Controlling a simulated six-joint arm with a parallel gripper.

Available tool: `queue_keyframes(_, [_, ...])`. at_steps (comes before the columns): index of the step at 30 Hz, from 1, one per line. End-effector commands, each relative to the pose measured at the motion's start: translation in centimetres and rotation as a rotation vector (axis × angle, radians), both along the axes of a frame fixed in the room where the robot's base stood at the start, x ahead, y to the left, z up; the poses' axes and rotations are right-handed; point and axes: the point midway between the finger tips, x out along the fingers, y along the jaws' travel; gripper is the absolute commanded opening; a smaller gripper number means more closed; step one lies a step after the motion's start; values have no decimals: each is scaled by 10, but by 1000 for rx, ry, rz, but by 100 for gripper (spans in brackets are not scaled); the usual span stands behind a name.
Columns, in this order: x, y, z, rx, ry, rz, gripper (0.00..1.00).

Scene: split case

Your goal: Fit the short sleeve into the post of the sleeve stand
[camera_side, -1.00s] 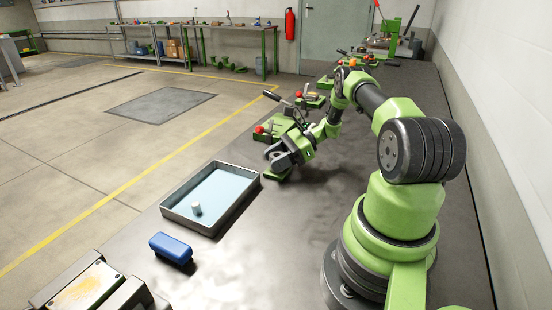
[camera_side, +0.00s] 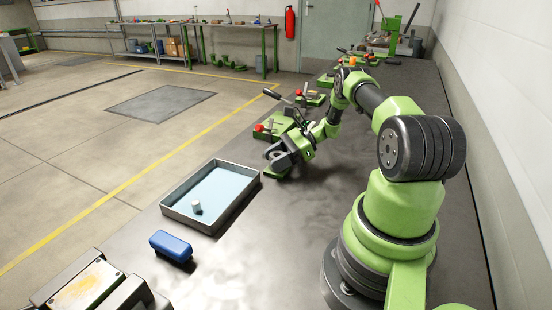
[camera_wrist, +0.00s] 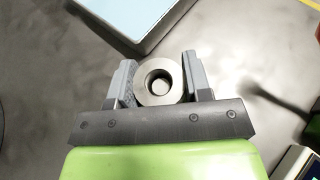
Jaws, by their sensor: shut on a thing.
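My gripper (camera_side: 277,160) is low over the bench beyond the tray in the side view. In the wrist view, its two grey fingers (camera_wrist: 160,77) are shut on a short metal sleeve (camera_wrist: 160,64), one finger on each side. The sleeve is a thick ring seen from its end. A small round light shape shows inside its bore; I cannot tell whether it is the post's top. In the side view, the gripper hides the sleeve. A green flat piece (camera_side: 273,174) shows just below the gripper, possibly the stand's base. The post cannot be made out.
A grey tray (camera_side: 172,211) with a light blue floor holds a small pale cylinder (camera_side: 197,207). A blue block (camera_side: 171,246) lies nearer the camera. Green fixtures with red knobs (camera_side: 259,128) stand behind my gripper. The bench right of the tray is clear.

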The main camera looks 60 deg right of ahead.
Motion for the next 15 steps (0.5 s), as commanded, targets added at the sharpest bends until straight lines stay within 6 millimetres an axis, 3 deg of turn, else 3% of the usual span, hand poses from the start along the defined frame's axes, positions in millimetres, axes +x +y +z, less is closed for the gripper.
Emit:
queue_keyframes(14, [0, 0, 0, -2, 0, -1, 7])
queue_keyframes(15, [0, 0, 0, -2, 0, -1, 50])
